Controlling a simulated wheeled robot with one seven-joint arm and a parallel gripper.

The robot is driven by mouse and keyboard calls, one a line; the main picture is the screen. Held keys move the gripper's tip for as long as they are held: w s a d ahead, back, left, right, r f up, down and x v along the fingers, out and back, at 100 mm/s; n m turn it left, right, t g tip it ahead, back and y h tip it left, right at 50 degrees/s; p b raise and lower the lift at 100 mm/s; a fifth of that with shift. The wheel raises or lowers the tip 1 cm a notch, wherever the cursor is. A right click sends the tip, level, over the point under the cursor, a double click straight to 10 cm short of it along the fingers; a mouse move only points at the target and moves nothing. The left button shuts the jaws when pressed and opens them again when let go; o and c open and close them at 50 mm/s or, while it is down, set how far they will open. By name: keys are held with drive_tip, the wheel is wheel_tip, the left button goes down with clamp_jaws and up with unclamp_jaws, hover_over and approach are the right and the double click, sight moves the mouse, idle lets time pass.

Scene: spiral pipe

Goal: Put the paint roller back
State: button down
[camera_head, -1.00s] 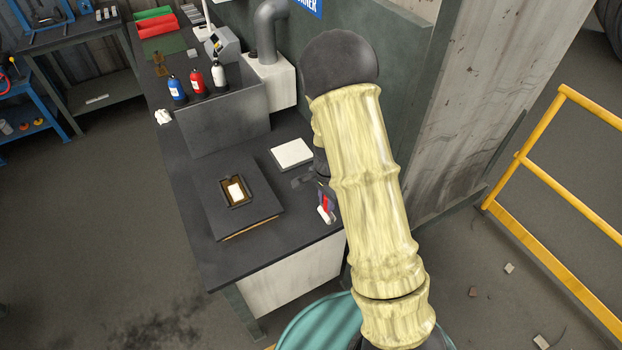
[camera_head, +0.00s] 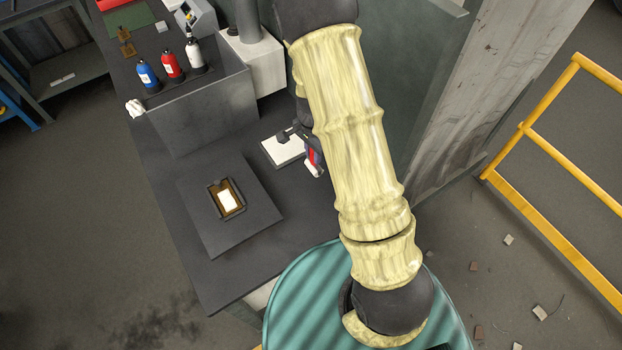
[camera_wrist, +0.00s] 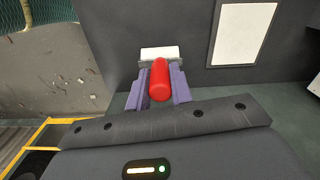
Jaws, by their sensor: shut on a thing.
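The paint roller shows in the wrist view as a red handle (camera_wrist: 160,82) and a white roller head (camera_wrist: 159,53) beyond it. My gripper (camera_wrist: 160,88) is shut on the red handle, with a purple-grey finger on each side. In the head view the roller (camera_head: 312,164) hangs by the right edge of the bench, partly hidden behind my arm. My gripper (camera_head: 303,142) shows there only in part. A dark square block with a brown-lined tray (camera_head: 228,198) stands on the bench to the left; a white piece lies in the tray.
A white flat panel (camera_head: 282,150) lies on the bench behind the gripper. Blue, red and white bottles (camera_head: 172,67) stand on a raised grey box (camera_head: 205,118). A yellow railing (camera_head: 560,170) stands on the right.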

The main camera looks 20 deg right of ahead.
sight(313, 165)
drive_tip(key=shift+s, duration=0.25)
drive_tip(key=shift+f, duration=0.3)
drive_tip(key=f, duration=0.1)
drive_tip(key=f+p, duration=0.1)
drive_tip(key=f, duration=0.1)
drive_tip(key=f+p, duration=0.1)
drive_tip(key=f, duration=0.1)
drive_tip(key=shift+w+a, duration=0.1)
drive_tip(key=shift+w, duration=0.15)
drive_tip(key=shift+s, duration=0.2)
drive_tip(key=shift+f+p, duration=0.65)
drive_tip(key=shift+f, duration=1.5)
